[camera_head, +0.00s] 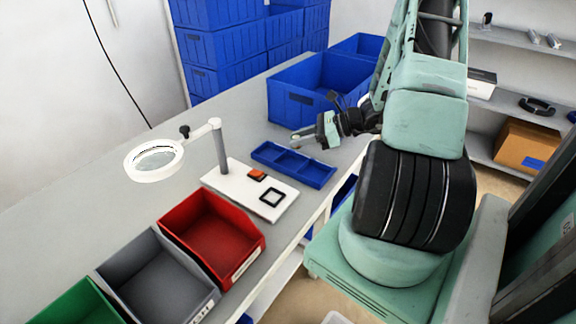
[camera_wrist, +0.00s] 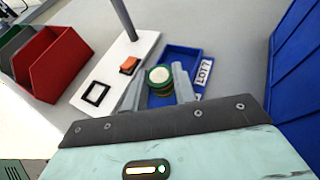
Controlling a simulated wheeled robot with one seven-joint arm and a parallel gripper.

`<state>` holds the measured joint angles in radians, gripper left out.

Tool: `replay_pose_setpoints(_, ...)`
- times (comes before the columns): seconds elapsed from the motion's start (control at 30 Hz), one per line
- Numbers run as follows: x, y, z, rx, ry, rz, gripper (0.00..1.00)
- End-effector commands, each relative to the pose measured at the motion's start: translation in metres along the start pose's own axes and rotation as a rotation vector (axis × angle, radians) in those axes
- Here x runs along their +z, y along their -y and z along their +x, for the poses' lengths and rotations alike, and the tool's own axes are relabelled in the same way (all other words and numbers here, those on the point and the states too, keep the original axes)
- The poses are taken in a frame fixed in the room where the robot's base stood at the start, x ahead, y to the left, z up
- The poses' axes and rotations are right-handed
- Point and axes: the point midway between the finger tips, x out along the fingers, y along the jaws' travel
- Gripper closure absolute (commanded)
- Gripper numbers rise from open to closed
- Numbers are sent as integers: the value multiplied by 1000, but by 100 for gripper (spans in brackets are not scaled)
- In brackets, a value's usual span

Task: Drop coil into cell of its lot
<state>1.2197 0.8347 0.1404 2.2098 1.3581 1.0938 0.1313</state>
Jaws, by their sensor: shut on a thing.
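My gripper (camera_wrist: 163,84) is shut on the coil (camera_wrist: 158,75), which has a round pale top, a green rim and brownish sides. In the head view my gripper (camera_head: 308,136) is above the bench, over the far edge of the blue divided tray (camera_head: 322,181), and the coil is too small to make out clearly. In the wrist view the tray (camera_wrist: 184,50) lies below and behind the coil. A white label reading "LOT 7" (camera_wrist: 204,72) is on its right side. My fingers and the coil hide part of the tray.
A white board (camera_head: 232,192) beside the tray holds an orange block (camera_head: 257,174), a black square frame (camera_head: 272,198) and a magnifier on a post (camera_head: 220,150). Red (camera_head: 252,238), grey (camera_head: 205,302) and green bins stand nearer. A large blue crate (camera_head: 290,106) stands behind.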

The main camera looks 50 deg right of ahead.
Motion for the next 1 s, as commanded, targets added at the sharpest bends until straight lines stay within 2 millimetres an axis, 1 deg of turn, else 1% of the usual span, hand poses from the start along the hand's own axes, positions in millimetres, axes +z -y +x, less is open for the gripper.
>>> replay_pose_setpoints(0.03, -9, 0, 4, 1, 0, 0, 99)
replay_pose_setpoints(0.3, -38, 0, 16, 1, 1, -1, 99)
replay_pose_setpoints(0.43, -44, 0, 19, 1, 1, -2, 99)
replay_pose_setpoints(0.7, -43, 0, 19, 2, 1, -1, 99)
replay_pose_setpoints(0.73, -43, 0, 19, 2, 1, -1, 70)
replay_pose_setpoints(0.77, -43, 0, 19, 2, 1, -1, 62)
replay_pose_setpoints(0.8, -43, 0, 19, 2, 1, -1, 51)
replay_pose_setpoints(0.83, -43, 0, 19, 2, 1, -1, 47)
replay_pose_setpoints(1.0, -43, 0, 19, 2, 1, -1, 47)
